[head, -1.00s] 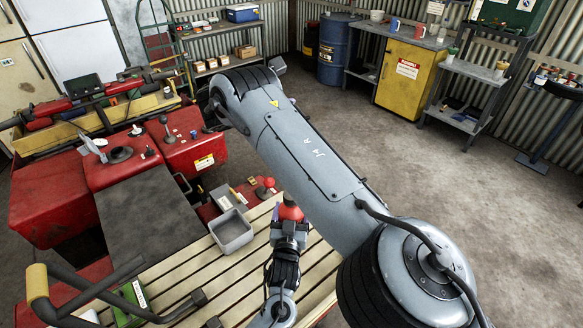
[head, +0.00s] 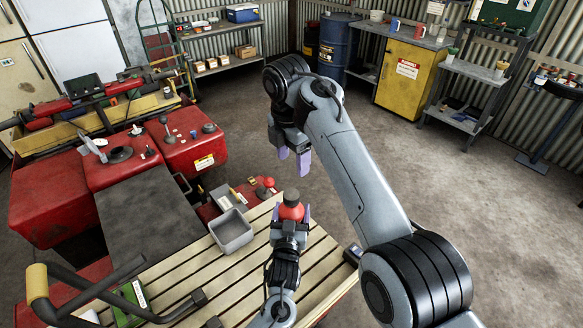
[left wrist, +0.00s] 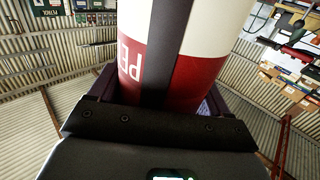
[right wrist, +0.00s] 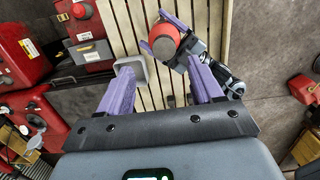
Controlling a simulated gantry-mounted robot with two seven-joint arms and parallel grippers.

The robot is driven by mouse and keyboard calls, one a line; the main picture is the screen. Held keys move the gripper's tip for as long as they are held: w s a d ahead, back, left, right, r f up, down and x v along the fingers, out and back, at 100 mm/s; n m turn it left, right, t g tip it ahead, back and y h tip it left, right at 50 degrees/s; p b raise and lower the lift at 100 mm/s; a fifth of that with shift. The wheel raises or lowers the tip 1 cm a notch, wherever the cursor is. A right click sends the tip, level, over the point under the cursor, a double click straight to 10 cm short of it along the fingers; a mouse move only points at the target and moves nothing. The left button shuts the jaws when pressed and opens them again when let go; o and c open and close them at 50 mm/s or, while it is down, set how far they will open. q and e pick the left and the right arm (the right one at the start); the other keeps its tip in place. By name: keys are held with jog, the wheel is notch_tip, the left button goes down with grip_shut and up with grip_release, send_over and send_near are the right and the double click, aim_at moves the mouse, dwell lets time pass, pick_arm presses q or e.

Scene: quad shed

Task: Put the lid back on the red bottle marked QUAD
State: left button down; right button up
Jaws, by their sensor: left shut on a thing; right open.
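My left gripper (head: 291,214) is shut on a red bottle (head: 291,209) and holds it upright above the slatted bench. In the left wrist view the bottle (left wrist: 195,85) fills the middle, with white and red areas, a dark stripe and part of the upside-down letters "PE". No QUAD mark shows. My right gripper (head: 293,156) is open and empty, beyond and above the bottle. In the right wrist view the bottle (right wrist: 163,38) lies beyond my open fingers (right wrist: 160,88). I see no separate lid.
A grey tray (head: 218,226), apparently empty, stands on the slatted bench (head: 318,262) left of the bottle.

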aim_at(291, 194)
jog(key=f, duration=0.3)
jog(key=shift+s+a+f+g+y, duration=0.1)
jog(key=shift+s+a+g+y, duration=0.05)
jog(key=shift+s+g+y, duration=0.2)
jog(key=shift+w, duration=0.1)
jog(key=shift+f, duration=4.05)
jog(key=c, duration=1.1)
jog(key=m, duration=1.3)
jog(key=shift+m, duration=0.3)
